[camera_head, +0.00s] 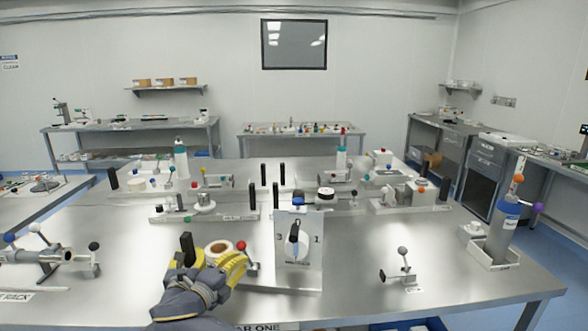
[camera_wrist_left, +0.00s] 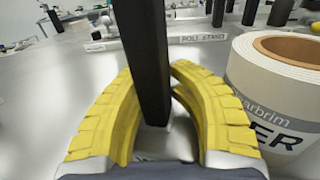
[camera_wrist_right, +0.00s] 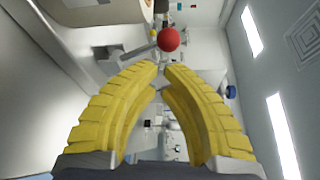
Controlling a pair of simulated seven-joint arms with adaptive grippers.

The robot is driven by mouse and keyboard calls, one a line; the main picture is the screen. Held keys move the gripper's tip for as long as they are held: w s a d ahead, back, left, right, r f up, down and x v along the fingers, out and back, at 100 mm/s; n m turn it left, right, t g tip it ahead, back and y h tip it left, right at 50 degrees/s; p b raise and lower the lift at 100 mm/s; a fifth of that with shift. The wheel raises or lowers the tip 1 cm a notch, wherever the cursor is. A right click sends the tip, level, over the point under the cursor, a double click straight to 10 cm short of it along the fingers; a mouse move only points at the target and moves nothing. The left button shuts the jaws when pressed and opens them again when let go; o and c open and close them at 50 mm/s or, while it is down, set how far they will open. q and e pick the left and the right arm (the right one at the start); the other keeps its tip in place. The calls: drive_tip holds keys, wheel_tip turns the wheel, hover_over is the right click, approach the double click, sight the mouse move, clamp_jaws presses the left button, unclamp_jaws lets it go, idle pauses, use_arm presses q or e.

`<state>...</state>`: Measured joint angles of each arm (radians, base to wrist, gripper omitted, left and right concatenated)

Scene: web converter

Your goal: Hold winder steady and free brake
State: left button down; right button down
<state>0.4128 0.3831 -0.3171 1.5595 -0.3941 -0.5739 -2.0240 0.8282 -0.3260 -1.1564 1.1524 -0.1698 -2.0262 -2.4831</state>
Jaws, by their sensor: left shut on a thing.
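A black upright post (camera_head: 187,248) stands at the front of the bench. My left gripper (camera_wrist_left: 150,85) is shut on this post (camera_wrist_left: 145,60), with yellow fingers on both sides of it. A white roll (camera_head: 218,248) with a brown core is just right of the post; its printed side shows in the left wrist view (camera_wrist_left: 270,100). A red ball knob (camera_head: 241,246) is right of the roll. My right gripper (camera_wrist_right: 161,72) has its fingertips close together, with the knob (camera_wrist_right: 168,39) just beyond them. Nothing shows between those fingers. The winder's body is mostly hidden behind the grippers.
A panel with a black dial handle (camera_head: 294,240) stands right of the grippers. The bench between is clear.

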use_arm(q)
drive_tip(key=c, duration=1.4)
unclamp_jaws()
drive_tip(key=shift+a+f, duration=0.15)
drive_tip(key=shift+a, duration=0.05)
drive_tip(key=o, duration=0.3)
drive_tip(key=shift+r, duration=0.2)
drive_tip(key=shift+d, duration=0.1)
